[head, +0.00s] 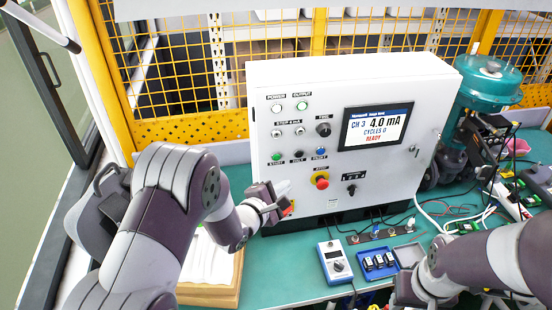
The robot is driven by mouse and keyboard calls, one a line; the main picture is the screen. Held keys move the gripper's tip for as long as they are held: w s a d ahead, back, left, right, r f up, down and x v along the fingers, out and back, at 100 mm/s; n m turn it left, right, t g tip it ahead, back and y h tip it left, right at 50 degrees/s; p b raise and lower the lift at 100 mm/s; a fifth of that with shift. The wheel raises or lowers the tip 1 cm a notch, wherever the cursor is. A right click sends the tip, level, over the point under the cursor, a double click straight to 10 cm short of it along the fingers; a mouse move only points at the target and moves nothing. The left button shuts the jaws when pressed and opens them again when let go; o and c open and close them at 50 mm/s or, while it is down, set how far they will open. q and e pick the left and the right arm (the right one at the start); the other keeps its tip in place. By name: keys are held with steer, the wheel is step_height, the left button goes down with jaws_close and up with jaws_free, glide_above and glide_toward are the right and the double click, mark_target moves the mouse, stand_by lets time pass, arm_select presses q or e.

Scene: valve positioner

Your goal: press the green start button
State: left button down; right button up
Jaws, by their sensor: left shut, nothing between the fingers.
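The green start button (277,157) is on the left side of the front of a white control box (390,185), in a row above a "START" label. My left gripper (284,198) is shut and empty in front of the box's lower left part. It is below the start button and appears apart from it. The button is not covered. My right arm comes in from the right, and its end (405,288) is low at the bottom edge, where I cannot make out the fingers.
Beside the start button are a black button (299,154) and a blue one (321,153). A red stop knob (321,181) sits lower right of it. A handheld meter (335,262) and blue tray (378,264) lie on the green bench. A teal valve actuator (488,82) stands right.

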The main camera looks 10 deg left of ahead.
arm_select(q)
glide_toward(286, 157)
steer(key=w+d+f, duration=0.1)
steer(key=w+d, duration=0.1)
steer(key=shift+w+d+b, duration=0.15)
steer(key=shift+w+b, duration=0.15)
steer(key=shift+b, duration=0.05)
stand_by(1.9)
steer(key=shift+w+a, duration=0.2)
steer(key=shift+w, duration=0.2)
steer(key=shift+w+a, duration=0.1)
steer(key=shift+w, duration=0.2)
stand_by(0.7)
steer(key=shift+p, duration=0.3)
steer(key=shift+s+d, duration=0.3)
steer(key=shift+s, duration=0.45)
